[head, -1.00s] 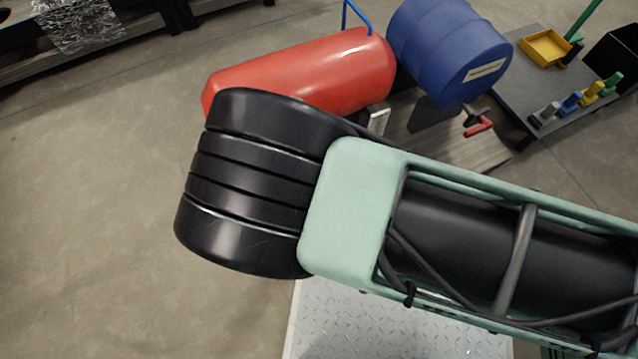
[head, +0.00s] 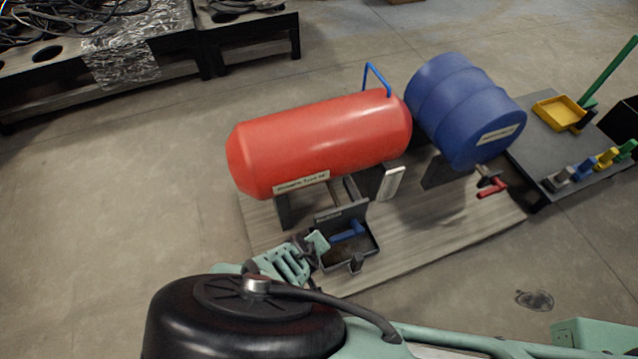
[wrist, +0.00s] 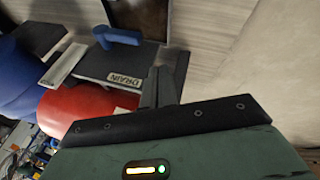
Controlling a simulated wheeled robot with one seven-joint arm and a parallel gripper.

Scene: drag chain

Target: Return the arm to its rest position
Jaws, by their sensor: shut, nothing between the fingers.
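My arm, with a black rounded joint (head: 240,315) and pale green links, lies along the bottom of the head view. My gripper (head: 318,244) is beyond that joint, beside a dark drain box (head: 345,255) with a blue handle (head: 348,232). In the wrist view my gripper's dark fingers (wrist: 161,88) are together with nothing between them. They overlap the edge of the plate marked DRAIN (wrist: 124,81), whose blue handle (wrist: 118,37) lies away from them. I cannot tell whether the fingers touch the plate.
A red tank (head: 325,140) and a blue barrel (head: 465,110) stand on a wooden base (head: 440,235). A red-handled valve (head: 492,188) is under the barrel. A cart (head: 535,160) with a yellow tray (head: 560,112) is at right. Open floor (head: 110,200) is at left.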

